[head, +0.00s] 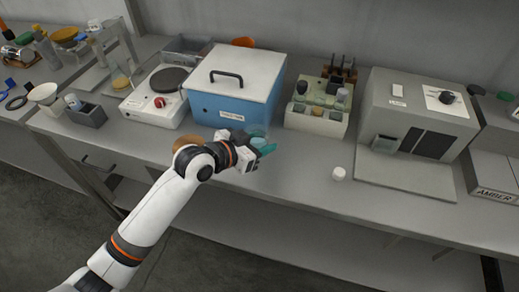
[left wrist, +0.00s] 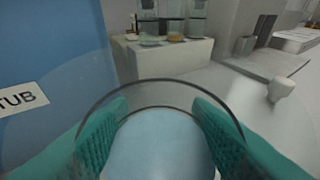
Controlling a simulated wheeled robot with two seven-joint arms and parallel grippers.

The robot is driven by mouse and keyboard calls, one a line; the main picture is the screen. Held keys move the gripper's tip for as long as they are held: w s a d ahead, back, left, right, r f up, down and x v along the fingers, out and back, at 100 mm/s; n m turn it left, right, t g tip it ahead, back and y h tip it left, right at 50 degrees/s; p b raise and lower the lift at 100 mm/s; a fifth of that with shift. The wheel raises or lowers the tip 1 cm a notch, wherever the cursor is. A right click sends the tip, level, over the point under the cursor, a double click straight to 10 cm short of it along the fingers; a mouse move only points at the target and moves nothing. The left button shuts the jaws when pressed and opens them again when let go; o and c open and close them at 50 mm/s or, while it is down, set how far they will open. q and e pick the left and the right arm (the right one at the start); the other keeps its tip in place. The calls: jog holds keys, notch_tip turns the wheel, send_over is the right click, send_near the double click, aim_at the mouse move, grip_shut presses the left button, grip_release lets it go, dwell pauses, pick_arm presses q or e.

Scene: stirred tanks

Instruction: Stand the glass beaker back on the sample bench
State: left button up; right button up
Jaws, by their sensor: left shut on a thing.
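The glass beaker (head: 257,133) is clear with pale blue contents, just in front of the blue tub in the head view. In the left wrist view its round rim and pale blue inside (left wrist: 160,142) fill the lower middle. My left gripper (head: 260,147), with teal fingers, is shut on the beaker, one finger on each side. The gripper hides part of the beaker in the head view. I cannot tell whether its base touches the grey sample bench (head: 290,172). My right gripper is in neither view.
The blue tub (head: 230,108) with a white lid stands close behind the beaker. A cream rack of jars (head: 318,120) is to its right, then a small white cup (head: 339,173) and a grey instrument (head: 415,120). A hotplate (head: 155,100) stands left. Bench front between is clear.

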pick_arm(q)
notch_tip(320, 180, down, 3)
jog(key=shift+r, duration=0.15)
jog(key=shift+f, duration=0.2)
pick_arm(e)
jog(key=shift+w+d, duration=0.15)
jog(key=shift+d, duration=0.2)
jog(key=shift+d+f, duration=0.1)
pick_arm(q)
jog(key=o, duration=1)
jog(key=shift+f, duration=0.1)
jog(key=shift+o, duration=0.2)
jog(key=shift+a+r, duration=0.15)
jog(key=shift+r, duration=0.05)
jog(key=v, duration=1.1)
jog(key=shift+s+a+r+b, duration=0.1)
jog(key=shift+s+a+b, duration=0.15)
jog(key=shift+s+b, duration=0.05)
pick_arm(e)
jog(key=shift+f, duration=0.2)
